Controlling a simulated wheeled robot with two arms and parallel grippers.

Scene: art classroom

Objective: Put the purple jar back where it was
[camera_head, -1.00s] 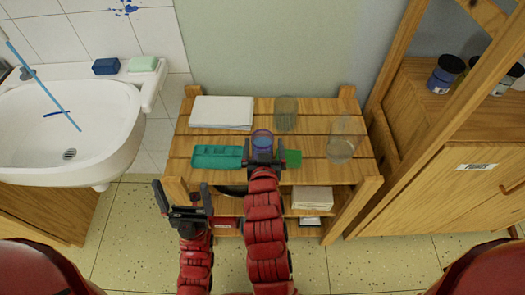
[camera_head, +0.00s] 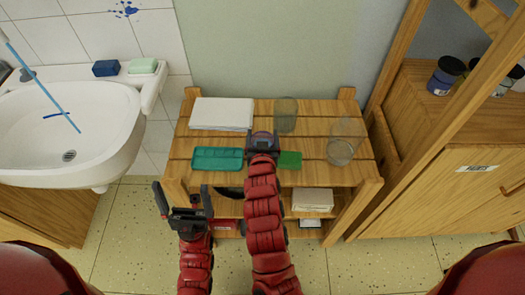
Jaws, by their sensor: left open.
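The purple jar (camera_head: 262,134) is at the middle of the wooden shelf's top (camera_head: 312,170). Only its upper part shows behind my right gripper (camera_head: 263,146). That gripper is right up against the jar, and its hand hides the jar's lower part and the fingertips. I cannot tell whether the fingers are closed on the jar or whether the jar touches the boards. My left gripper (camera_head: 181,196) is open and empty, in front of the shelf's left front corner, with its fingers apart.
Around the jar stand a teal tray (camera_head: 217,159), a green block (camera_head: 290,160), a paper stack (camera_head: 221,113), a grey glass (camera_head: 286,114) and a clear glass jar (camera_head: 341,152). A sink (camera_head: 75,130) is at left, a wooden cabinet (camera_head: 440,190) at right.

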